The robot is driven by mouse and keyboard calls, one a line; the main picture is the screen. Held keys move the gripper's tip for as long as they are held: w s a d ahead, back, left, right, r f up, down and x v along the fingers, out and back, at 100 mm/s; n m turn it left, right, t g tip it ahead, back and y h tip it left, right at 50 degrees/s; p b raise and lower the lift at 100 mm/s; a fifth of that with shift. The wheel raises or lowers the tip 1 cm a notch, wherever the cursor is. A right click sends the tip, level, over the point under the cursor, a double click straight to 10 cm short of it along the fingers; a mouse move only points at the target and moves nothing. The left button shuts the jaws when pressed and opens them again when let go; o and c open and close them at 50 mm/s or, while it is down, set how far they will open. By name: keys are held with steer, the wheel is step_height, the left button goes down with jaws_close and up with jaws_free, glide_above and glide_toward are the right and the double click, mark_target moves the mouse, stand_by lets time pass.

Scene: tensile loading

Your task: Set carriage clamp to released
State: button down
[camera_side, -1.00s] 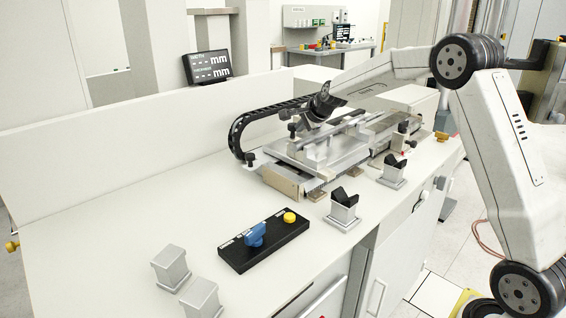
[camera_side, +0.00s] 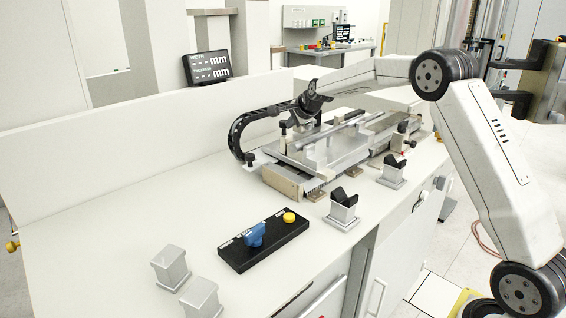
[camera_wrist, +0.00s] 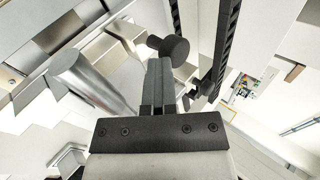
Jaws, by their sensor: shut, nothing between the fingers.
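My gripper (camera_side: 297,119) is over the left part of the metal carriage (camera_side: 330,152) on the bench. Its dark fingers (camera_wrist: 158,68) are shut together with nothing between them. A black round-headed knob (camera_wrist: 175,48) is just beyond and right of the fingertips in the wrist view; I cannot tell whether they touch. A small black-topped post (camera_side: 283,128) stands at the carriage's left end in the side view. A black panel (camera_side: 240,262) nearer the camera carries a blue turning handle (camera_side: 256,234) and a yellow button (camera_side: 289,217). Which control is the carriage clamp is not readable.
A black cable chain (camera_side: 238,135) curves left of the carriage and also shows in the wrist view (camera_wrist: 222,45). Two black-topped blocks (camera_side: 343,212) (camera_side: 393,174) stand along the front. Two plain metal blocks (camera_side: 170,266) (camera_side: 201,297) stand at front left. The left bench top is clear.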

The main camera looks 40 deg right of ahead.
stand_by(0.3)
steer(key=shift+s+a+r, duration=0.1)
steer(key=shift+s+a, duration=0.1)
steer(key=shift+s, duration=1)
steer(key=s+f+v, duration=0.1)
steer(key=v, duration=1)
steer(key=shift+a+r, duration=0.1)
steer(key=s+a+f+n+g, duration=0.2)
steer(key=s+a+f+n, duration=0.3)
steer(key=s, duration=0.3)
steer(key=s+a+f+n+g+y, duration=0.1)
steer(key=s+a+f+n+g, duration=0.1)
steer(key=s+a+f+n, duration=0.4)
steer(key=s+a+f+n+g, duration=0.2)
steer(key=s+a+f+n, duration=0.3)
steer(key=s+f+n, duration=0.3)
steer(key=s, duration=0.3)
steer(key=shift+s+a+f+n, duration=0.3)
steer(key=shift+s+a+n, duration=0.05)
steer(key=shift+n, duration=0.05)
